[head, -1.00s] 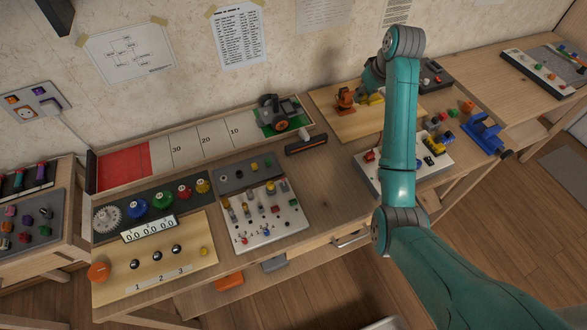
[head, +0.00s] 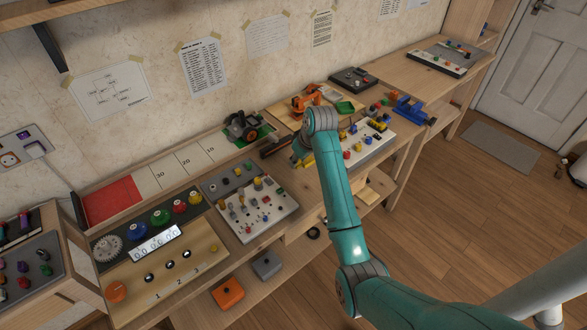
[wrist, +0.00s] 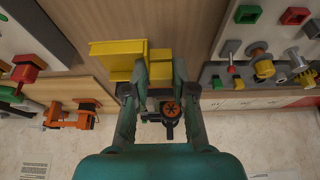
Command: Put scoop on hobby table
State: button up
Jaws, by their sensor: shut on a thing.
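My gripper (wrist: 155,82) is shut on a yellow scoop (wrist: 117,60), which shows between and beyond the fingers in the wrist view. In the head view my arm hides most of the gripper, and only a bit of yellow (head: 306,161) shows beside the arm. The scoop is over the bare wood of the long table (head: 292,190), between the two switch boards. I cannot tell whether it touches the wood.
A grey-white switch board (head: 262,217) is to the left and another board with coloured parts (head: 366,146) to the right. A dark-handled tool (head: 276,146) lies near the wheeled model (head: 243,127).

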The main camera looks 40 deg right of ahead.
aim_at(300, 167)
jog(key=shift+d+f, duration=0.1)
jog(key=shift+f, duration=2.5)
jog(key=o, duration=0.8)
jog(key=shift+f, duration=0.1)
jog(key=shift+o, duration=0.2)
jog(key=v, duration=1.2)
